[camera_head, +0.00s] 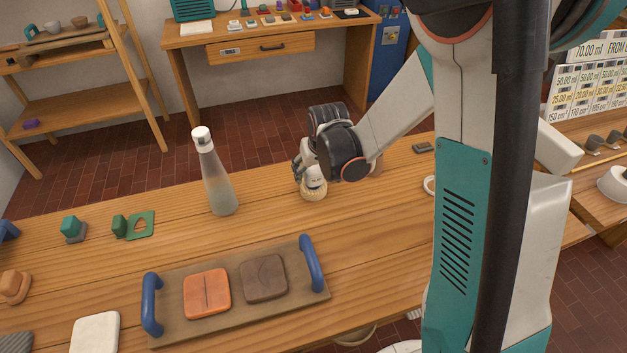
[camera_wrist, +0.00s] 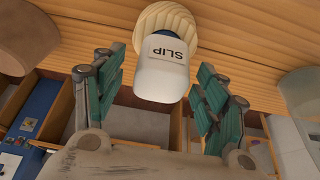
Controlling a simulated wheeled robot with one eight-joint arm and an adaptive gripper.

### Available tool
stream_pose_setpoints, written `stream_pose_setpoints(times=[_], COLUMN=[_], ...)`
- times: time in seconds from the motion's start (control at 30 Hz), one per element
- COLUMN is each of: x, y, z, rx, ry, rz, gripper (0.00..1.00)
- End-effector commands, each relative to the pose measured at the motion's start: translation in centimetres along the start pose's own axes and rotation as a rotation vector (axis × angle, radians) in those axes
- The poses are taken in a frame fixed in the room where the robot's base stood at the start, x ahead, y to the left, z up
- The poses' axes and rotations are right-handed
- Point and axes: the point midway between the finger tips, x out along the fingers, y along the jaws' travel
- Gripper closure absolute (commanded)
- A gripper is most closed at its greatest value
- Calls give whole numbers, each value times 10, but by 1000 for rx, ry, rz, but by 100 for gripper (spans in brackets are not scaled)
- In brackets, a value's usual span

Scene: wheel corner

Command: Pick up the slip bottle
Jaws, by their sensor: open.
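The slip bottle (camera_head: 314,191) stands on the wooden table, partly hidden by my gripper in the head view. My gripper (camera_head: 310,172) is open around the upper part of the bottle. In the wrist view the teal-padded fingers of my gripper (camera_wrist: 160,62) are on both sides of the cap, with a visible gap on each side.
A tall clear bottle (camera_head: 218,182) with a white cap stands left of the slip bottle. A tray (camera_head: 236,318) with blue handles holds an orange and a brown tile in front. Small green pieces (camera_head: 120,226) lie at the left. Table between tray and slip bottle is clear.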

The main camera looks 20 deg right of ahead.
Motion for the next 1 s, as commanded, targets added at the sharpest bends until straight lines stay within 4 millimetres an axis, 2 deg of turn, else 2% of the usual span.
stream_pose_setpoints(times=[0.07,0.27,0.57,0.83,1.0], x=[8,7,7,6,-4], y=[0,0,0,0,0], z=[0,0,0,0,-4], rx=[0,-1,-1,-1,-1], ry=[0,0,0,0,0], rz=[0,0,0,0,0], gripper=[34,34,99,100,100])
